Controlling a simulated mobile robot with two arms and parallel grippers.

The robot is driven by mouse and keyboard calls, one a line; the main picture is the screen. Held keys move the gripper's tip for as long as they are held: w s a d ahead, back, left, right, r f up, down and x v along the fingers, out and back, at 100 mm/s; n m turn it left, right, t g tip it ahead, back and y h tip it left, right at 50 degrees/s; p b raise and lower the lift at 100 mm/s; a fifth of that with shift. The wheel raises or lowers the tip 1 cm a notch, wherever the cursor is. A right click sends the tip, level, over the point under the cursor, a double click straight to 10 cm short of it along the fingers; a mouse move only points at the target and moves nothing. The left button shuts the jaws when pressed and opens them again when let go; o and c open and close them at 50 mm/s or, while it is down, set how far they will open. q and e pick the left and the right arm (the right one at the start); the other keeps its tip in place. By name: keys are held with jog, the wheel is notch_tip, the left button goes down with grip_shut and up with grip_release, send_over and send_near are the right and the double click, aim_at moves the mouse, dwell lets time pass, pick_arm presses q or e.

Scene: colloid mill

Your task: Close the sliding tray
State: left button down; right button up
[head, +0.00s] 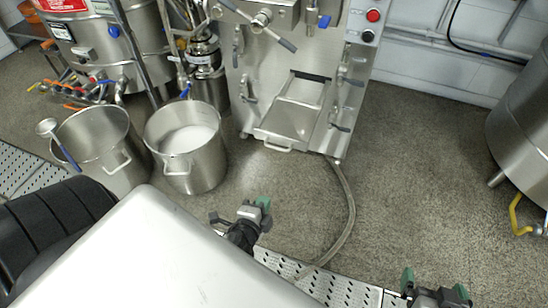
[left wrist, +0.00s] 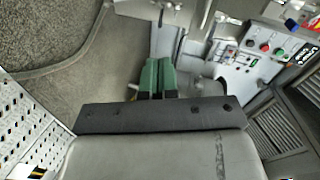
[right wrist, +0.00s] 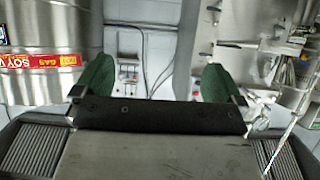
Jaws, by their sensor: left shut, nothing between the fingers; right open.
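The sliding tray (head: 283,128) is a steel tray low on the front of the steel machine (head: 285,70). It slopes out toward me, and a small handle (head: 277,148) shows at its near edge. My left gripper (head: 262,203) is in front of and below the tray, apart from it. Its green fingers are together and empty in the left wrist view (left wrist: 158,76). My right gripper (head: 435,287) is at the bottom right of the head view, farther from the tray. Its green fingers are wide apart with nothing between them in the right wrist view (right wrist: 155,80).
Two steel pots stand left of the machine: one with a ladle (head: 95,140), one with white contents (head: 188,140). A hose (head: 350,205) runs along the floor from the machine. A steel tank (head: 525,120) stands at right. The floor (head: 420,170) between is clear.

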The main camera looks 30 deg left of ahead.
notch_tip(320, 180, up, 5)
jog(key=s+t+b, duration=0.1)
jog(key=b, duration=0.1)
pick_arm(q)
jog(key=w+a+r+p, duration=0.1)
jog(key=w+a, duration=0.1)
jog(key=w, duration=0.5)
jog(key=w+a+r+m+t+y+p, duration=0.1)
jog(key=w+a+r, duration=0.1)
jog(key=w, duration=0.5)
jog(key=shift+a+m+t, duration=0.3)
jog(key=shift+a, duration=0.5)
pick_arm(e)
jog(key=s+d+f+g+h, duration=0.1)
jog(key=s+d+f+g, duration=0.1)
jog(key=s+f+g, duration=0.2)
jog(key=shift+s+d+g, duration=0.15)
jog(key=shift+s+g, duration=0.25)
jog(key=shift+s, duration=0.05)
